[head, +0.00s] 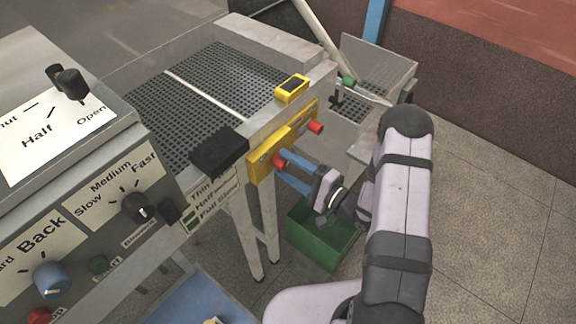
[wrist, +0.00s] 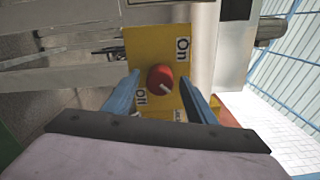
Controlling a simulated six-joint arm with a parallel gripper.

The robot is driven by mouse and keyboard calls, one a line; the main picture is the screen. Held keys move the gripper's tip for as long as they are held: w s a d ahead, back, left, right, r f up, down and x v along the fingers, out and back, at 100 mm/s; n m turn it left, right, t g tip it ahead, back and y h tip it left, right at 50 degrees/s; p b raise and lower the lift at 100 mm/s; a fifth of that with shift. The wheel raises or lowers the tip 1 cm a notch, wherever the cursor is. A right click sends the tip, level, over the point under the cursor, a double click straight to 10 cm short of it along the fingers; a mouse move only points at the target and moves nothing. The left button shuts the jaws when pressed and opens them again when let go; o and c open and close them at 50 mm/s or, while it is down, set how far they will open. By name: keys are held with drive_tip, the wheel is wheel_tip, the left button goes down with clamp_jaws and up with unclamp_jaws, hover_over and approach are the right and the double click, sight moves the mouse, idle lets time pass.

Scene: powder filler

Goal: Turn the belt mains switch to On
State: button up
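A red rotary knob (wrist: 160,78) with a pale pointer mark sits on a yellow plate (wrist: 145,45) in the wrist view. "On" is printed at its upper right and "Off" at its lower left. The pointer mark faces the lower right. My gripper (wrist: 160,80) is open, its blue fingers on either side of the knob with gaps. In the head view my gripper (head: 281,161) is at the near red knob (head: 277,160) on the yellow box (head: 262,168). A second red knob (head: 316,127) sits farther along. I cannot read a switch name.
A black perforated belt (head: 215,90) in a metal frame lies behind the yellow box. A yellow unit (head: 292,88) is on the frame's rail. A green bin (head: 325,240) stands below my gripper. A control panel (head: 110,200) with several knobs is at left.

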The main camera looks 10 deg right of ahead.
drive_tip(key=shift+d, duration=0.1)
drive_tip(key=shift+s+d+f+b, duration=0.1)
drive_tip(key=shift+s+d+b, duration=0.25)
drive_tip(key=shift+s+d, duration=0.1)
drive_tip(key=b+v, duration=0.2)
drive_tip(key=v, duration=0.4)
